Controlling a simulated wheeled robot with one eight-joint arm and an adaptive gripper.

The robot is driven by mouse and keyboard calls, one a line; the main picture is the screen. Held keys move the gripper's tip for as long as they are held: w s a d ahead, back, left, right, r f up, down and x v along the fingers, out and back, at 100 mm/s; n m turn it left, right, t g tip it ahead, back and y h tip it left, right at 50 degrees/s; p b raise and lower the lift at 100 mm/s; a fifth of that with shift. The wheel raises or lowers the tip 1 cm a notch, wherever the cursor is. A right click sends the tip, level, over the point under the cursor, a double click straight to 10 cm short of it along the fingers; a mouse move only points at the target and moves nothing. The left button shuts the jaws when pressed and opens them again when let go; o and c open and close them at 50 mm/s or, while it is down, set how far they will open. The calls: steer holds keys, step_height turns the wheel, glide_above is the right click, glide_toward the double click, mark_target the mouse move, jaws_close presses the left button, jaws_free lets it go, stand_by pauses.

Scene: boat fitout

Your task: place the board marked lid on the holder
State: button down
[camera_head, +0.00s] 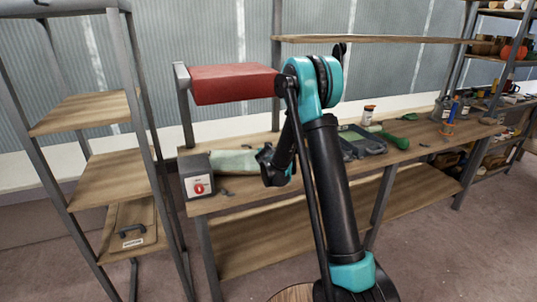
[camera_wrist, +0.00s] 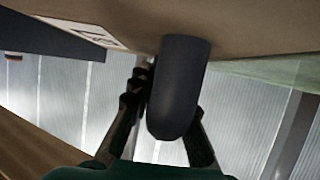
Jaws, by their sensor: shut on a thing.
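In the wrist view a tan wooden board (camera_wrist: 255,25) fills the top, with a dark rounded handle (camera_wrist: 178,90) standing out from it. A pale label (camera_wrist: 80,33) shows on its face, too oblique to read. My gripper (camera_wrist: 168,125) is shut on this handle, one finger on each side. In the head view my gripper (camera_head: 268,165) is over the left part of the bench; the held board cannot be made out there. Another wooden board (camera_head: 118,215) with a dark handle and an unreadable label is low in the left rack. I cannot identify the holder.
The workbench (camera_head: 225,202) carries a grey box with a red button (camera_head: 196,178), a pale greenish sheet (camera_head: 232,162), a dark tray (camera_head: 365,142) and small bottles. A red block-like panel (camera_head: 235,84) is above its left end. The left rack (camera_head: 105,180) has open shelves.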

steer(key=shift+f, duration=0.55)
steer(key=shift+f, duration=0.1)
steer(key=c, duration=1.4)
jaws_free()
steer(key=shift+c, duration=0.2)
